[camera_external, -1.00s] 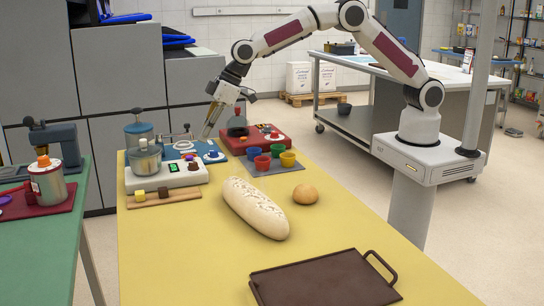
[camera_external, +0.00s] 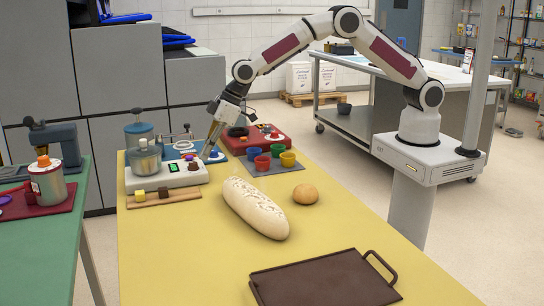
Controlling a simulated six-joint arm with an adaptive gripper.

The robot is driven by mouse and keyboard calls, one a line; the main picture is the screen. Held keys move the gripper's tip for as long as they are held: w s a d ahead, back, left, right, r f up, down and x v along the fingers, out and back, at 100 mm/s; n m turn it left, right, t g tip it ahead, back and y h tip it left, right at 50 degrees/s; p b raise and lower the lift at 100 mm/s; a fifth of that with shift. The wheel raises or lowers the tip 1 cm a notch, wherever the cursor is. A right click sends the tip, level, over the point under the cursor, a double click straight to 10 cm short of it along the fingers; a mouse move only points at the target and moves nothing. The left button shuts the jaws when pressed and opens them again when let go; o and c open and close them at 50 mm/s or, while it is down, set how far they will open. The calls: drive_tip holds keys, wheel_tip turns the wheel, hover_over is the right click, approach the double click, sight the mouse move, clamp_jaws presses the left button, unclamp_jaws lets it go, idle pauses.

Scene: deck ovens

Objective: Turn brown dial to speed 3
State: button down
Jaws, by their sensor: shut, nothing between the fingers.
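A white machine (camera_external: 150,179) with a clear-topped container stands at the left end of the yellow table. Its front panel has a green display (camera_external: 173,168) and, to the right of it, a small brown dial (camera_external: 192,167). The speed marks are too small to read. My gripper (camera_external: 206,155) is shut and empty, pointing down, with its fingertips just right of and slightly above the dial. I cannot tell whether they touch the machine.
A blue machine (camera_external: 176,150) stands behind, and a red one (camera_external: 268,138) to the right. Colored cups (camera_external: 262,163) sit on a grey mat. A wooden board (camera_external: 182,195) with small blocks lies in front. A loaf (camera_external: 255,208), bun (camera_external: 305,194) and brown tray (camera_external: 325,280) are nearer.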

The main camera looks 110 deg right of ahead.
drive_tip(key=shift+f, duration=0.6)
drive_tip(key=shift+w, duration=0.35)
idle(0.8)
drive_tip(key=shift+a, duration=0.35)
idle(0.6)
drive_tip(key=shift+s, duration=0.4)
idle(0.5)
drive_tip(key=shift+r, duration=3)
